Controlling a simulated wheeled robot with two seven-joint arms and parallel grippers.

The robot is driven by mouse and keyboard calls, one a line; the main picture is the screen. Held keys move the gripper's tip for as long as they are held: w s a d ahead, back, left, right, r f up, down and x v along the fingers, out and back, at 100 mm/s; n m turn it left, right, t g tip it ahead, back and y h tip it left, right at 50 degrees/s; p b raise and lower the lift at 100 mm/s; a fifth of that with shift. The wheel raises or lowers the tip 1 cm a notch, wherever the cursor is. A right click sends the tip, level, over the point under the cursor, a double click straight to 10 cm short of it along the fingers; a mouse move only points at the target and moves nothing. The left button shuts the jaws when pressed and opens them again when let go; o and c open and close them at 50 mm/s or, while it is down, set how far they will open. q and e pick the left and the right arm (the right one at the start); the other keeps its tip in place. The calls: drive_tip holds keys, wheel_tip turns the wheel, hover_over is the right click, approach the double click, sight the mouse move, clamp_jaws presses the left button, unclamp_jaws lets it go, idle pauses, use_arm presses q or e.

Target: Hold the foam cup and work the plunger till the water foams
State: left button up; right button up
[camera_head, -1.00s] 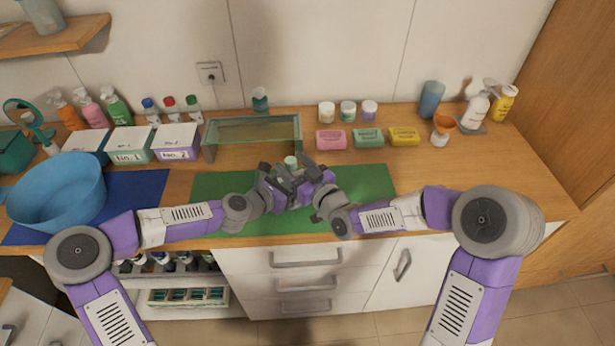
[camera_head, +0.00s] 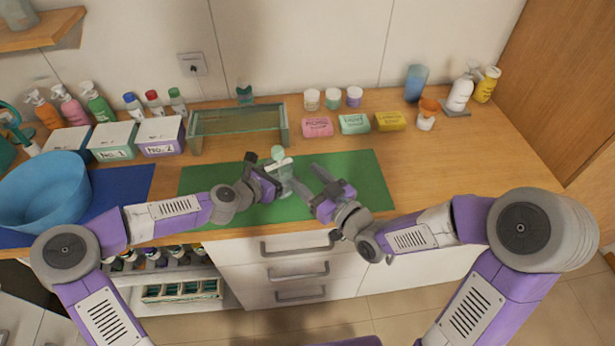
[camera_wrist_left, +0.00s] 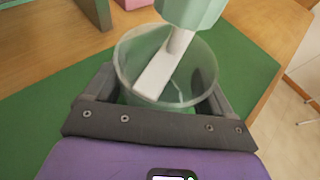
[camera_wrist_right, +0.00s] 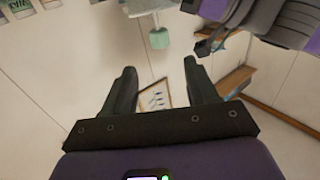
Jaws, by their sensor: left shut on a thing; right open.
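The foam cup (camera_head: 286,187) is a clear pale-green cup above the green mat; it also shows in the left wrist view (camera_wrist_left: 132,62). My left gripper (camera_head: 270,180) is shut around its sides. The plunger has a green knob (camera_head: 277,152) on top, and in the left wrist view its white stem and crossbar (camera_wrist_left: 160,75) sit at the cup's mouth. I cannot tell foam in the cup. My right gripper (camera_head: 330,177) is open and empty, just right of the cup and apart from it. In the right wrist view a green knob (camera_wrist_right: 158,38) shows beyond the fingers.
The green mat (camera_head: 350,170) is otherwise clear. Behind it stand a glass tray (camera_head: 238,140), soap bars (camera_head: 354,124) and small jars (camera_head: 333,99). A blue basin (camera_head: 45,190) is at left. Bottles and an orange-topped cup (camera_head: 427,118) stand at right.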

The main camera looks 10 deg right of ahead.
sight(283, 155)
drive_tip(key=shift+w+d+n+g+y, duration=1.5)
drive_tip(key=shift+w+n+g+y, duration=0.3)
drive_tip(key=shift+n+g+y, duration=0.55)
drive_tip(key=x, duration=1.2)
drive_tip(key=shift+s+f, duration=0.15)
drive_tip(key=shift+f, duration=0.05)
drive_tip(key=shift+c, duration=0.3)
clamp_jaws()
